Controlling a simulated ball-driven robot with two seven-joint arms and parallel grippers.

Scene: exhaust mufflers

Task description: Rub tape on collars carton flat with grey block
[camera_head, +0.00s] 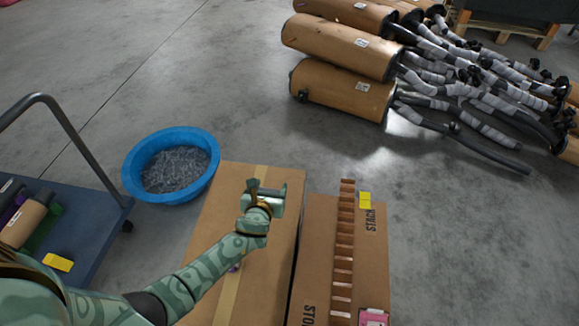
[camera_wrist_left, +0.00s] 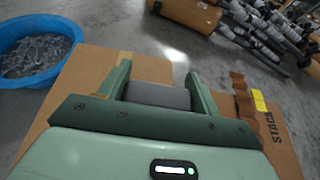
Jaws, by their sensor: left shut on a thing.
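The left carton (camera_head: 274,270) is closed, with a tan tape strip (camera_head: 229,292) running lengthwise down its top. My left arm crosses above this carton and hides part of the tape. My left gripper (camera_head: 264,194) is over the carton's far part. In the left wrist view the gripper (camera_wrist_left: 157,93) is shut on the grey block (camera_wrist_left: 158,96), held between its two fingers. The block is mostly hidden by the gripper in the head view. I cannot tell whether the block touches the carton top. My right gripper is not in view.
A second carton (camera_head: 318,240) marked STACK stands close on the right, with a row of brown pieces (camera_head: 344,255) and a yellow note (camera_head: 364,200). A blue tub (camera_head: 130,180) stands at the left, near a blue cart (camera_head: 95,232). Wrapped mufflers (camera_head: 335,48) lie behind.

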